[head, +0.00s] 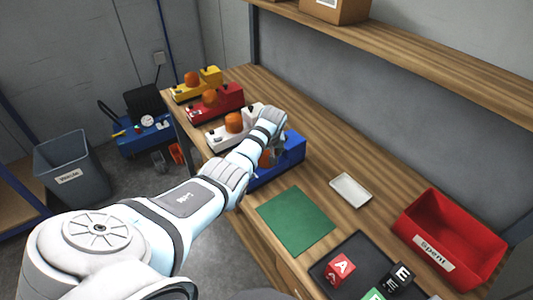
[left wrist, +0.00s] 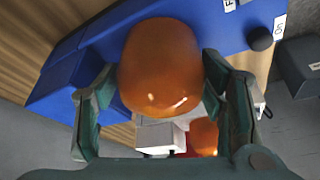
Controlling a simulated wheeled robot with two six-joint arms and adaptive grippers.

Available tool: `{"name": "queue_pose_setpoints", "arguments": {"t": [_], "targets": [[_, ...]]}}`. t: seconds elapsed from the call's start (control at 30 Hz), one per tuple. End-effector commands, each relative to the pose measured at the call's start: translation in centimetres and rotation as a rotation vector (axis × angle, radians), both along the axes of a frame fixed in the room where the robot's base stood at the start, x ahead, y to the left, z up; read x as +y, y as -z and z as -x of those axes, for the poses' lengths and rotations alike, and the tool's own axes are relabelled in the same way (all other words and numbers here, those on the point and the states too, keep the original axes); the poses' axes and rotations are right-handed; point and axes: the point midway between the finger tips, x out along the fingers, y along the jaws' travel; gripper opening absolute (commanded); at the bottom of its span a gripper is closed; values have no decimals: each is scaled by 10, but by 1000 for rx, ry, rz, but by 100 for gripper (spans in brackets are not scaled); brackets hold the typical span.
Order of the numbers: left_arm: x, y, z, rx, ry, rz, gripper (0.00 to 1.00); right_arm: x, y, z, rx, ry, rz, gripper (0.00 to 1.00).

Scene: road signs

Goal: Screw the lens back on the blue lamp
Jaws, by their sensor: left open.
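The blue lamp (head: 291,152) stands on the bench, partly hidden behind my left arm. Its blue body (left wrist: 185,22) fills the top of the left wrist view. An orange dome lens (left wrist: 160,68) is at the blue lamp; only a sliver of this lens (head: 264,159) shows in the head view. My left gripper (head: 275,143) is over the lamp. In the left wrist view the fingers of this gripper (left wrist: 147,88) are open, one on each side of the lens. I cannot tell whether they touch it, or how the lens is seated. My right gripper is out of view.
White (head: 222,137), red (head: 228,102) and yellow (head: 210,81) lamps with orange lenses stand in a row beyond. Nearer are a green mat (head: 295,221), a small white tray (head: 350,190), a black tray (head: 350,250) with lettered blocks, and a red bin (head: 425,215).

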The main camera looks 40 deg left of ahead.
Motion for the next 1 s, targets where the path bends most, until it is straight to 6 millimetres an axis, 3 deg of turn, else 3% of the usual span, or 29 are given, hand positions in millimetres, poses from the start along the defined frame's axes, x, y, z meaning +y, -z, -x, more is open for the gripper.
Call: {"name": "queue_pose_setpoints", "arguments": {"t": [0.13, 0.4, 0.47, 0.67, 0.9, 1.0], "targets": [[0, 0, 0, 0, 2, 0, 64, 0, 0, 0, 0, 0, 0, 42], [0, 0, -1, -1, 6, 1, 20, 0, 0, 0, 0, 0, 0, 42], [0, -1, 0, -1, 37, 2, 13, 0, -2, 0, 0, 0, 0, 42], [-1, 0, -1, -2, 340, 2, 13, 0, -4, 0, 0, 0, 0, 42], [-1, -1, -1, -2, 362, 1, 13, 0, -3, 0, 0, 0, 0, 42], [1, -1, 0, -2, 480, 0, 13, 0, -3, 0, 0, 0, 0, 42]]}}
